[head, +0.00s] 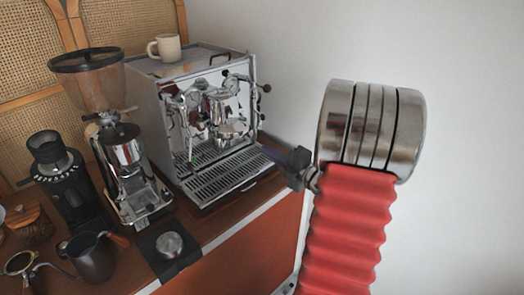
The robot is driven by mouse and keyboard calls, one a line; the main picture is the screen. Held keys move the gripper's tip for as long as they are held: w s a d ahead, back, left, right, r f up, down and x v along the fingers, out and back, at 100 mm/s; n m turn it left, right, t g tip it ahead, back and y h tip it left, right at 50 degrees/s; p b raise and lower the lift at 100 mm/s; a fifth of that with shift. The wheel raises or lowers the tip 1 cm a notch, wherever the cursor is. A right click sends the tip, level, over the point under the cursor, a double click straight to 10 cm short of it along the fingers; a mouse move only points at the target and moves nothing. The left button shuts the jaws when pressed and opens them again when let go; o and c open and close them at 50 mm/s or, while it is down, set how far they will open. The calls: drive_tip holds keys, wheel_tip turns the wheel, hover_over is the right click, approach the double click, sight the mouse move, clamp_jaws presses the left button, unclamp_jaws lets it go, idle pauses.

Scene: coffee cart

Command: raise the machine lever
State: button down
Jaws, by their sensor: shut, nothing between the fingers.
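The espresso machine (148,105) is a chrome box on the cart top, with its front facing right and toward me. Small rods with black ball ends stick out at its front right, one (266,88) higher and one (262,117) lower. I cannot tell for sure which of them is the lever. My gripper (272,153) is small and dark, left of my red arm sleeve, near the right end of the drip tray (222,175). Its fingers look shut and empty, below the ball ends and seemingly apart from them. My arm hides part of the gripper's mount.
A beige mug (165,47) stands on top of the machine. A chrome grinder (128,165) with a clear hopper and a black grinder (65,180) stand to the left. A dark pitcher (91,258) and a tamper (170,245) are in front. The right side is bare wall.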

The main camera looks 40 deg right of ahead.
drive_tip(key=shift+s+d+f, duration=0.15)
drive_tip(key=shift+s, duration=0.1)
drive_tip(key=shift+w, duration=0.15)
drive_tip(key=shift+w, duration=3.55)
drive_tip(key=shift+w, duration=0.1)
